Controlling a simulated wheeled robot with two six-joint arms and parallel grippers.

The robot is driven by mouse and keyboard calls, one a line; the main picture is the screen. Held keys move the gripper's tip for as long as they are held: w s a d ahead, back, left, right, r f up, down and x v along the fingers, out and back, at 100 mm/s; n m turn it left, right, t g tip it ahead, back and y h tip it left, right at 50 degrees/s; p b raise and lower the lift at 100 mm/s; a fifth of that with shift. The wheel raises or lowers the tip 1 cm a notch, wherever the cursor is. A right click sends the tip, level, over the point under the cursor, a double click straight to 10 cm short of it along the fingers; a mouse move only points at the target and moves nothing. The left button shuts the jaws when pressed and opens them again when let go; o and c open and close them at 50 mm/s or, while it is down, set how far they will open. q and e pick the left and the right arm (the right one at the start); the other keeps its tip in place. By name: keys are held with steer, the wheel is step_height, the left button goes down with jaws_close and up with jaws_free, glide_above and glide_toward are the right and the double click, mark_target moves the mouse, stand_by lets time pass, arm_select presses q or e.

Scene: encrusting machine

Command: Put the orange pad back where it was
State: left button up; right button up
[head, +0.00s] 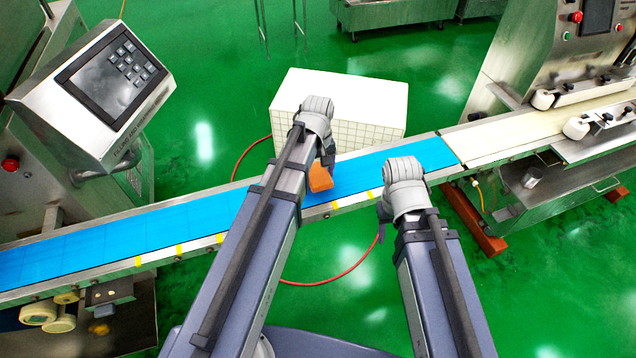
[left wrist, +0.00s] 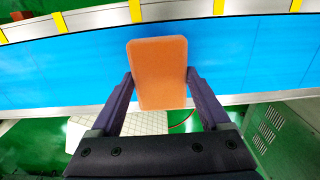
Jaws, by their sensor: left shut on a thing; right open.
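The orange pad (head: 321,178) is a small flat rounded block. My left gripper (head: 326,160) is shut on it, over the blue conveyor belt (head: 200,212). In the left wrist view the orange pad (left wrist: 158,73) sits upright in the picture between the two fingers of my left gripper (left wrist: 158,88), with the blue belt behind it. I cannot tell whether the pad touches the belt. My right gripper (head: 385,212) is at the belt's near edge, to the right of the pad, and holds nothing visible. Its fingers are mostly hidden by the wrist.
Yellow marks (head: 180,250) line the belt's near rail. A white tiled block (head: 340,105) stands behind the belt. A control panel (head: 110,75) rises at the left, and a machine with a pale belt (head: 545,125) stands at the right. A red hose (head: 340,275) lies on the green floor.

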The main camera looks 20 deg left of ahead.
mark_target(318, 180)
arm_select(q)
steer(key=shift+f+b, duration=1.65)
steer(key=shift+f, duration=0.15)
steer(key=shift+f, duration=0.2)
steer(key=o, duration=1)
steer(key=shift+o, duration=0.2)
steer(key=shift+r, duration=0.15)
step_height(318, 180, up, 12)
steer(key=p, duration=1.2)
steer(key=shift+r, duration=0.15)
steer(key=s+d+m+y, duration=0.1)
steer(key=s+d+m, duration=0.9)
steer(key=s, duration=0.4)
steer(key=shift+s+d+m, duration=0.2)
steer(key=shift+d+m, duration=0.05)
steer(key=shift+m, duration=0.05)
